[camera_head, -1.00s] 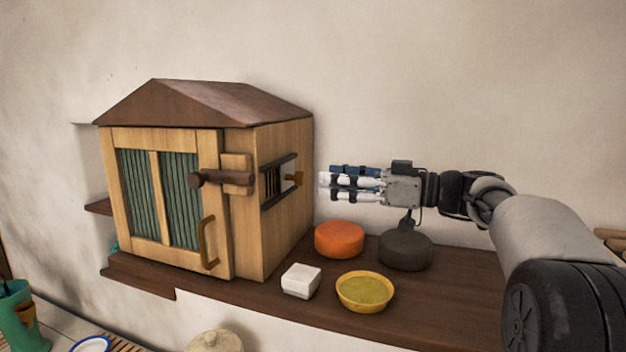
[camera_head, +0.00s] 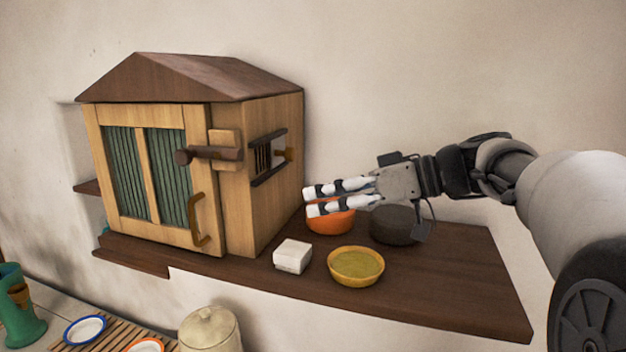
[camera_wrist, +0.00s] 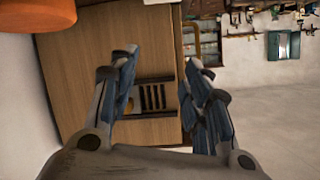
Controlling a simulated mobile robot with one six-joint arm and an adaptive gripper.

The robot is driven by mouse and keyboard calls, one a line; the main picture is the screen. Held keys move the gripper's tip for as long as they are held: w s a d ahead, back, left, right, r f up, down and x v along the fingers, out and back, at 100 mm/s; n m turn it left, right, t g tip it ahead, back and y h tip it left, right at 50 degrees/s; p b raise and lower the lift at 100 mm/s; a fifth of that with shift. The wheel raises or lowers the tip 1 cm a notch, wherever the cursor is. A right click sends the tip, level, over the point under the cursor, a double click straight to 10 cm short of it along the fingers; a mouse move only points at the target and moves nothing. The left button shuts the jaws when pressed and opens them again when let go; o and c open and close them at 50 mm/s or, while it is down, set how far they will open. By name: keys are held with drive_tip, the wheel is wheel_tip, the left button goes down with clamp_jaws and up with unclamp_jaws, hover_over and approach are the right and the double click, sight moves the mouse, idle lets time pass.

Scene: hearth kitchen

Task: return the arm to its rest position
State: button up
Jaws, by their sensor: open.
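My gripper (camera_head: 308,200) is open and empty in the head view, its fingers pointing left toward the side of the wooden cabinet. In the wrist view its two fingers (camera_wrist: 165,95) stand apart with nothing between them. Past them are the cabinet's side wall (camera_wrist: 75,85) and its small barred window. In the head view my arm reaches in from the right, above the dark shelf (camera_head: 440,300). The fingers overlap the orange round (camera_head: 330,222) in the picture; I cannot tell the exact gap.
The house-shaped cabinet (camera_head: 235,195) has its green-curtained door shut. A white block (camera_head: 292,256), a yellow bowl (camera_head: 355,266) and a dark round (camera_head: 393,226) stand on the shelf. Lower left are a lidded pot (camera_head: 210,330), a blue-rimmed plate (camera_head: 85,329) and a green jug (camera_head: 18,320). The shelf's right end is bare.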

drive_tip(key=s+a+f+m+g+h, duration=0.1)
drive_tip(key=s+f+m+h, duration=0.15)
drive_tip(key=s, duration=0.25)
drive_tip(key=s+a+f+m+h, duration=0.1)
drive_tip(key=s+f+h, duration=0.15)
drive_tip(key=s, duration=0.25)
drive_tip(key=s+d+f+m+t+h, duration=0.1)
drive_tip(key=s+d+f+m+h, duration=0.3)
drive_tip(key=s+f, duration=0.4)
drive_tip(key=s+d+f+m+h, duration=0.2)
drive_tip(key=s+d+f+h, duration=0.2)
drive_tip(key=s+d+f, duration=0.45)
drive_tip(key=s+a+f+b, duration=0.1)
drive_tip(key=s+f+b, duration=0.2)
drive_tip(key=f+b, duration=2.2)
drive_tip(key=shift+s+f+g, duration=0.15)
drive_tip(key=shift+f+g, duration=0.15)
drive_tip(key=shift+f, duration=0.3)
drive_tip(key=shift+a, duration=0.1)
